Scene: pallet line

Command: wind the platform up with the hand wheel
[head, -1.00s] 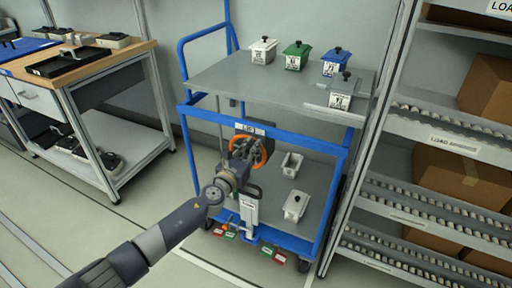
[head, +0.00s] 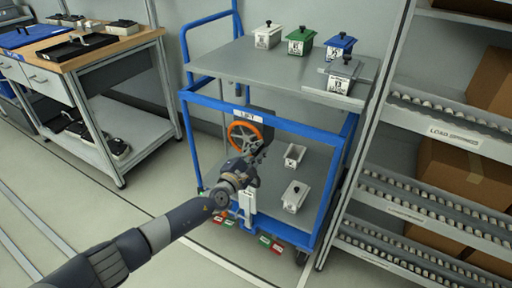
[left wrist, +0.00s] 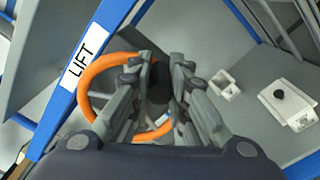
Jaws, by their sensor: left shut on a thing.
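The hand wheel (head: 231,134) has an orange rim and is mounted on the front of a blue cart under a LIFT label (head: 248,115). The rim also shows in the left wrist view (left wrist: 88,83). My left gripper (head: 260,150) is at the lower right of the wheel. In the left wrist view its fingers (left wrist: 160,85) are shut on the wheel's dark handle, which they partly hide. The grey platform (head: 235,70) on top of the cart carries several lidded containers, white, green, blue and grey. My right gripper is not in view.
A lower grey shelf (head: 270,195) holds an open white bin (head: 294,156) and a lidded white bin (head: 295,196). A roller rack (head: 430,130) with cardboard boxes stands close on the right. A workbench (head: 95,50) is at the left.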

